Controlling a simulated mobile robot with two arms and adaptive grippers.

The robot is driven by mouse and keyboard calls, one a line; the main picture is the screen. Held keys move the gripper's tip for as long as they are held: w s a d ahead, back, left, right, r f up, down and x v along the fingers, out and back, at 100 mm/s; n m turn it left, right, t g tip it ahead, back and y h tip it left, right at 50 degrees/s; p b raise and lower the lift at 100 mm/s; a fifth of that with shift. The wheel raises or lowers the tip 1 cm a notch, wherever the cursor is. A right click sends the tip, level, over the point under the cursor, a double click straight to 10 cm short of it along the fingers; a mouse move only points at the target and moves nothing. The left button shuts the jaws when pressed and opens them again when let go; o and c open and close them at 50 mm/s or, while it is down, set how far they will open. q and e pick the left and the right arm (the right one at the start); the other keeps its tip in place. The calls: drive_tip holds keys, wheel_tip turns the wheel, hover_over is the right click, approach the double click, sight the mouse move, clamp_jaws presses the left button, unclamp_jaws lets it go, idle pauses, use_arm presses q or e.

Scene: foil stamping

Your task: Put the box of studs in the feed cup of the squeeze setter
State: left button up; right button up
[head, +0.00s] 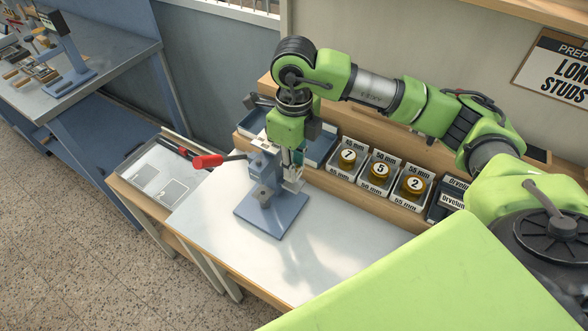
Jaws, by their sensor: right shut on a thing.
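The squeeze setter (270,203), a blue-grey press with a red-handled lever, stands on the light worktop. My right gripper (293,156) reaches down over its upper right side, close against it. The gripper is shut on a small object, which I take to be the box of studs. The fingers and the setter hide most of it, and its print cannot be read. The feed cup cannot be made out behind the gripper, so I cannot tell whether the box touches it. My left gripper is out of view.
Grey bins with numbered gold discs (380,171) line the back of the worktop (330,240), right of the setter. A tray with cards (160,174) lies at the left. A blue bench (110,62) with tools stands farther left. The front of the worktop is clear.

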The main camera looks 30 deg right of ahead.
drive_tip(key=shift+w+d+f, duration=0.1)
drive_tip(key=shift+w+f, duration=0.1)
drive_tip(key=shift+f, duration=0.1)
drive_tip(key=f+p, duration=0.2)
drive_tip(key=f, duration=0.1)
drive_tip(key=shift+w+d+f, duration=0.1)
drive_tip(key=shift+w, duration=0.1)
drive_tip(key=shift+f, duration=0.2)
drive_tip(key=shift+f+b, duration=0.25)
drive_tip(key=shift+b, duration=0.05)
drive_tip(key=o, duration=1)
drive_tip(key=shift+r, duration=0.1)
